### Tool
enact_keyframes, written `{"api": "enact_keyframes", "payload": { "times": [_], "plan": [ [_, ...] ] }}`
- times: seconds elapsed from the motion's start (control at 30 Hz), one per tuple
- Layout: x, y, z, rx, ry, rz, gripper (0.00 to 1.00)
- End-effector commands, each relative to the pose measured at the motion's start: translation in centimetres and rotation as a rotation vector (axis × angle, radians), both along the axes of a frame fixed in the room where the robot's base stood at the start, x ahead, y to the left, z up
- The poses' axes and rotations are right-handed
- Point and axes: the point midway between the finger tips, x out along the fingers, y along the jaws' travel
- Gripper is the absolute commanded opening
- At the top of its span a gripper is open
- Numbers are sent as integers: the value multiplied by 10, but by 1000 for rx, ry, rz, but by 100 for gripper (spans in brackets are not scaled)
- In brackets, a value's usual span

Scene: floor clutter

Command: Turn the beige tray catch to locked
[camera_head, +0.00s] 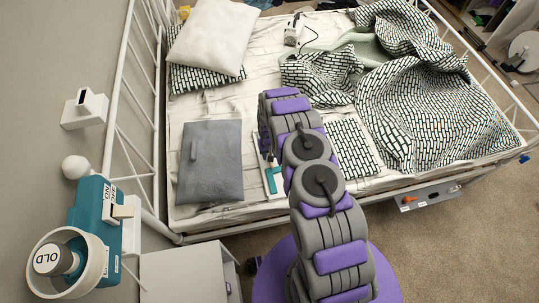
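A teal box (89,209) is at the left, by the wall. A beige block-shaped part (125,211) sticks out from its right side and looks like the tray catch. Small dark lettering shows beside it, too small to read surely. I cannot tell whether it is locked. A round beige collar (68,262) around a grey knob with partly visible letters "OLD" sits at the box's lower end. My grey and purple arm rises from the bottom over the bed, right of the box and well apart from it. My gripper's fingertips do not show.
A white-framed bed (250,85) fills the middle, with a pillow (213,36), a grey cushion (210,160) and a patterned blanket (425,100). A white wall fixture (84,109) is above. Carpet is clear at lower right.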

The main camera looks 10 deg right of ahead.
Motion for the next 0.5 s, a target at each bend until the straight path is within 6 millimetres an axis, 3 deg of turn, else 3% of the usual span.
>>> {"api": "enact_keyframes", "payload": {
  "times": [0.5],
  "plan": [
    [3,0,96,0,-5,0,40]
  ]
}}
